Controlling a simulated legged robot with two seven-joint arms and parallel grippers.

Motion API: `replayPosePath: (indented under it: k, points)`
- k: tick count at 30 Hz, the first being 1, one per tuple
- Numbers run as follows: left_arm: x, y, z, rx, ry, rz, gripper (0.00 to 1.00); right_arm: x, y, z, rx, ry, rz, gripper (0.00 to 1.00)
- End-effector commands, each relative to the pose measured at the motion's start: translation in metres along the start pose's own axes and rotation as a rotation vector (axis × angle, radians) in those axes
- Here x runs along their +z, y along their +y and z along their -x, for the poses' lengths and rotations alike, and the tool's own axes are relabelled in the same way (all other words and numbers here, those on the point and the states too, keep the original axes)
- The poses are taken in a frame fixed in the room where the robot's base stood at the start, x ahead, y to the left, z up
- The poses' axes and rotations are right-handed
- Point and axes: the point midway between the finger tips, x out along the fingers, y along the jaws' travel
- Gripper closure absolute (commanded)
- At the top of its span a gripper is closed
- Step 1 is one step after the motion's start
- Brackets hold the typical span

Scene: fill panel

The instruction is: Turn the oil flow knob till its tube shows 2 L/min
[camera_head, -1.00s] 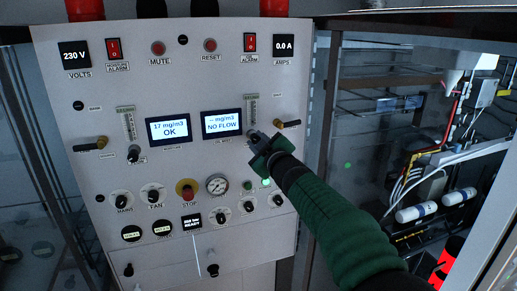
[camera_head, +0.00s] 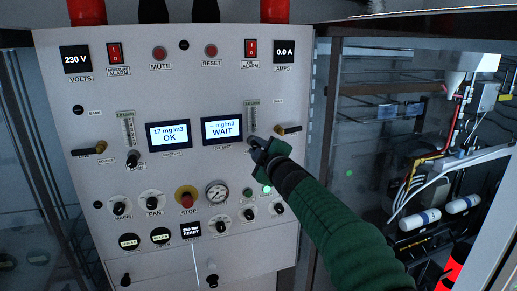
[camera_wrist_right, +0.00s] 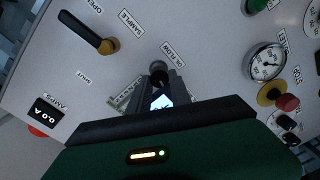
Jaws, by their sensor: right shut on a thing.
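The oil flow knob (camera_wrist_right: 158,69) is a small dark knob beside its OIL FLOW label in the right wrist view. My right gripper (camera_head: 256,146) reaches it from the lower right and is shut on it; the fingers hide most of the knob in the head view. The oil flow tube (camera_head: 252,116) is a narrow upright scale just above the knob; its reading is too small to make out. The oil mist display (camera_head: 222,130) beside it reads "-- mg/m3 WAIT". My left gripper is out of view.
A brass valve with a dark lever (camera_head: 287,130) is right of the knob. Another tube (camera_head: 129,128) with a knob (camera_head: 133,158) is at the left. A pressure gauge (camera_head: 216,194) and red stop button (camera_head: 187,196) are below.

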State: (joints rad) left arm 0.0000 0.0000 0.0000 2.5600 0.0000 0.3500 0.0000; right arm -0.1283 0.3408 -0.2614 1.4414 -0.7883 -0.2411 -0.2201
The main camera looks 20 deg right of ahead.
Motion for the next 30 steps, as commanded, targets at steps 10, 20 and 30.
replayPosePath:
  k: [10,20,30]
  points:
    - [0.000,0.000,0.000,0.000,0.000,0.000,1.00,0.000,0.000,0.000,0.001,0.000,-0.001,0.54]
    - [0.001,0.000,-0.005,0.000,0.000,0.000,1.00,0.001,-0.001,0.007,0.002,0.001,-0.002,0.54]
    - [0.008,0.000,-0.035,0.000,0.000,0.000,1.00,0.001,-0.001,0.096,0.005,0.002,-0.002,0.54]
